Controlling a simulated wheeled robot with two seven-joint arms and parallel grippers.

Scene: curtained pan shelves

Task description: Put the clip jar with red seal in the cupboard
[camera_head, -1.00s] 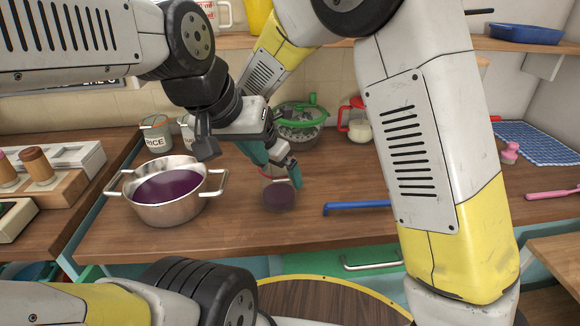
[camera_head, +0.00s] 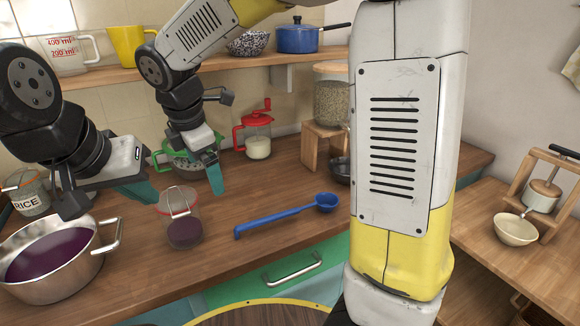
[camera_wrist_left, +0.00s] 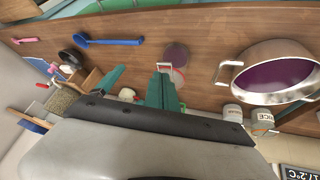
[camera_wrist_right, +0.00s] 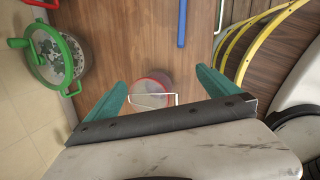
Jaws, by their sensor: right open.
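The clip jar with red seal (camera_head: 184,232) stands upright on the wooden counter, with clear glass, a wire clip and dark purple contents. It also shows in the left wrist view (camera_wrist_left: 176,54) and the right wrist view (camera_wrist_right: 151,84). My right gripper (camera_head: 190,172) is open and empty just behind and above the jar; its teal fingers (camera_wrist_right: 160,90) stand apart on either side of the jar in the right wrist view. I cannot surely make out the cupboard.
A steel pot (camera_head: 60,275) of purple liquid stands left of the jar. A blue ladle (camera_head: 275,219) lies to its right. A green front with a handle (camera_head: 292,270) is below the counter.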

